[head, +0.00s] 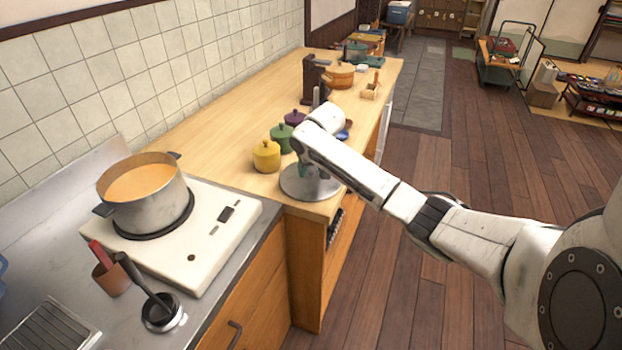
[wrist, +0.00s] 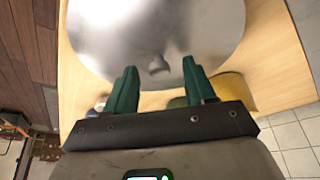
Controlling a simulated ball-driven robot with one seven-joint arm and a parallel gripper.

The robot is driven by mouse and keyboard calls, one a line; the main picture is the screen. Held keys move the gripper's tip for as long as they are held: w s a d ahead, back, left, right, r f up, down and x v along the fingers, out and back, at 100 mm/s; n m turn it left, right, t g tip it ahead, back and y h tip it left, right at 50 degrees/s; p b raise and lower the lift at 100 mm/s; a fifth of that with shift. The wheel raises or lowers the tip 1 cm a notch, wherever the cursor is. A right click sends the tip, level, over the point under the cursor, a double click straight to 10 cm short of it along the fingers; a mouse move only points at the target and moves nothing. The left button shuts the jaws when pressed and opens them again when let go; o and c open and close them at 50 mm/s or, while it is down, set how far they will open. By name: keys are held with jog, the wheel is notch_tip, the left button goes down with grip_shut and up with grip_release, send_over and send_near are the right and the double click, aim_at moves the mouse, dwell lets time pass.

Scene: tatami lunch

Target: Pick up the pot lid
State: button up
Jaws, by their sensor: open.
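The pot lid (head: 308,185) is a round grey metal disc lying on the wooden counter, near the counter's front end. In the wrist view the lid (wrist: 110,35) fills the upper middle, and its small round knob (wrist: 158,66) shows between my fingers. My gripper (wrist: 162,75) has two green fingers, spread apart on either side of the knob, and holds nothing. In the head view my arm comes from the right and my gripper (head: 308,171) points down over the lid, partly hidden by the wrist. I cannot tell how far the fingertips are above the lid.
Yellow (head: 266,156), green (head: 281,138) and purple (head: 295,118) lidded jars stand close behind the lid. An open steel pot (head: 143,215) with orange contents sits on a white cooker (head: 232,238) at left. A wooden tub (head: 340,77) stands farther back.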

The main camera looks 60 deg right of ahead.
grip_shut()
dwell(0.5)
jog(key=shift+r, duration=0.1)
